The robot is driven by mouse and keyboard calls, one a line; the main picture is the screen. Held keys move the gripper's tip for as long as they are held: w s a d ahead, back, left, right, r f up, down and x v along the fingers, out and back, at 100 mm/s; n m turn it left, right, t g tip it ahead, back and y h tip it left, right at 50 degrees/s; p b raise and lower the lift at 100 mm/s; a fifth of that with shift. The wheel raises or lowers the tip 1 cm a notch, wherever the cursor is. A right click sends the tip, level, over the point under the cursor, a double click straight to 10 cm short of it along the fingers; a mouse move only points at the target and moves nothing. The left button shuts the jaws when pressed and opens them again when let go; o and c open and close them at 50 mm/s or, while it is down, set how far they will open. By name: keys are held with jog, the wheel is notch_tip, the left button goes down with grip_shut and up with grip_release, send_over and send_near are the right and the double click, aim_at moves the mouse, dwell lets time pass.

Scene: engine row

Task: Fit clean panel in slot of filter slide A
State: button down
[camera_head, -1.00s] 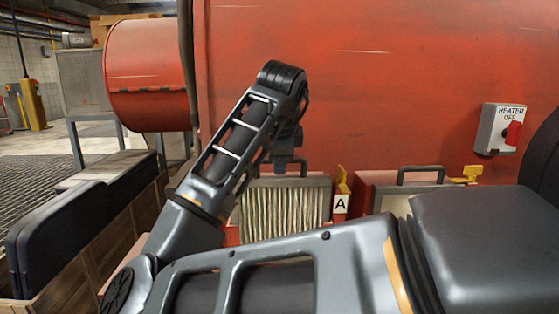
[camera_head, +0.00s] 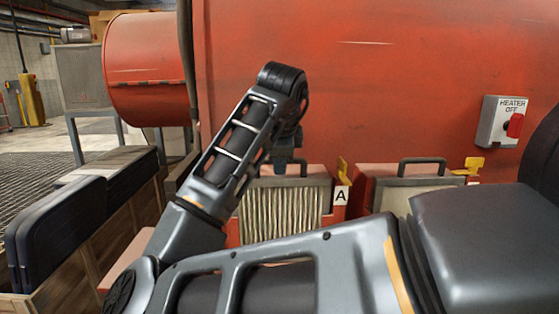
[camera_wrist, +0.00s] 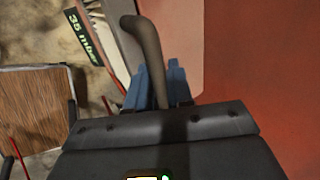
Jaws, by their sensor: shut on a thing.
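The pleated cream panel (camera_head: 283,211) in a grey frame is upright at the red filter slide marked A (camera_head: 341,196), left of its tag. I cannot tell how deep it sits in the slot. My gripper (camera_head: 288,166) is above the panel, partly hidden by my arm. In the wrist view, the blue fingers of my gripper (camera_wrist: 158,86) are shut on the dark curved handle (camera_wrist: 147,45). My forearm hides the lower part of the panel and slide. A yellow latch (camera_head: 343,170) stands beside the tag.
A second slide with a grey panel (camera_head: 415,196) and handle is to the right, with a yellow latch (camera_head: 468,166). A heater switch box (camera_head: 502,122) is on the red wall. A wooden crate (camera_head: 120,222) with dark panels (camera_head: 62,225) is at left.

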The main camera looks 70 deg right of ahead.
jog(key=shift+f, duration=0.2)
jog(key=c, duration=0.9)
grip_release()
jog(key=v, duration=0.8)
jog(key=shift+p, duration=0.3)
